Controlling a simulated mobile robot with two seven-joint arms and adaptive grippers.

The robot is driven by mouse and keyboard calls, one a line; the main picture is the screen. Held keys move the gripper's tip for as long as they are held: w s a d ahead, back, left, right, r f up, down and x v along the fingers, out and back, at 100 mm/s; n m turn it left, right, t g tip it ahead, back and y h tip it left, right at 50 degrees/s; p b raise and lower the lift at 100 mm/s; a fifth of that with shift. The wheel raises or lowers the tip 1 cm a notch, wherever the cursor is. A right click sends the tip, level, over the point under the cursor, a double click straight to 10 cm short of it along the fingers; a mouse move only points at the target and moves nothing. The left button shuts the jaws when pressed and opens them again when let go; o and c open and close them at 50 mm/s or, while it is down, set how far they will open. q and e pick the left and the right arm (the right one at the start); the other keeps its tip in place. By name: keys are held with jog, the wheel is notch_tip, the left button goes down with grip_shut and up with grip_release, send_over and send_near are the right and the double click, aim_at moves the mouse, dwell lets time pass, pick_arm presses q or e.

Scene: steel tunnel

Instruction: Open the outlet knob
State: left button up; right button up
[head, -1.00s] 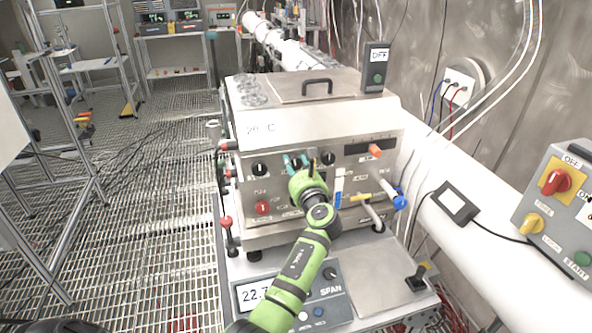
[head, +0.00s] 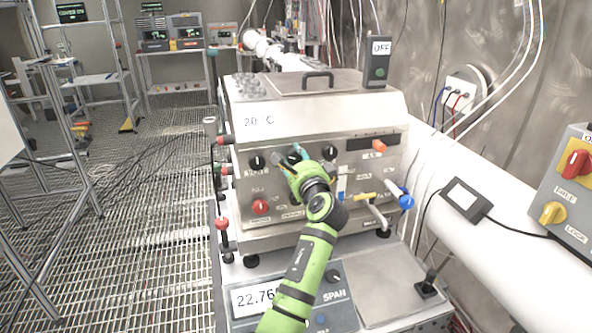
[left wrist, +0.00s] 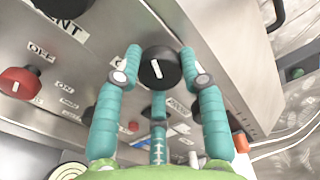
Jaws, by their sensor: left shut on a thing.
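The steel machine's front panel (head: 285,195) carries a row of black knobs. My left gripper (head: 296,156), with teal fingers, is at the middle of this row in the head view. In the left wrist view, the fingers (left wrist: 160,72) are shut on a round black knob (left wrist: 158,66) with a white line mark, one finger on each side. No label naming this knob as the outlet can be read, and the gripper hides part of the panel. Other black knobs show at the left (head: 257,162) and right (head: 329,152). My right gripper is not in view.
A red knob (head: 260,207) sits lower on the panel and a blue-ended valve handle (head: 405,201) sticks out at right. A display box (head: 292,298) lies below my arm. A white pipe (head: 500,240) runs along the right. The grated floor at left has cables on it.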

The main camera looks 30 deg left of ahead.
pick_arm(q)
jog(key=n+b, duration=0.2)
jog(key=n, duration=0.1)
jog(key=n+b, duration=0.2)
jog(key=b, duration=0.1)
jog(key=shift+f+n, duration=0.2)
jog(key=shift+n, duration=0.2)
jog(key=n+b, duration=0.7)
jog(key=n, duration=0.2)
jog(key=shift+r+b, duration=0.1)
jog(key=shift+b, duration=0.2)
jog(key=n+b, duration=0.1)
jog(key=n, duration=0.1)
jog(key=n+b, duration=0.1)
jog(key=n, duration=0.1)
jog(key=shift+r+n+b, duration=0.2)
jog(key=shift+n+b, duration=0.1)
jog(key=shift+b, duration=0.1)
jog(key=o, duration=1.1)
jog(key=shift+o, duration=0.2)
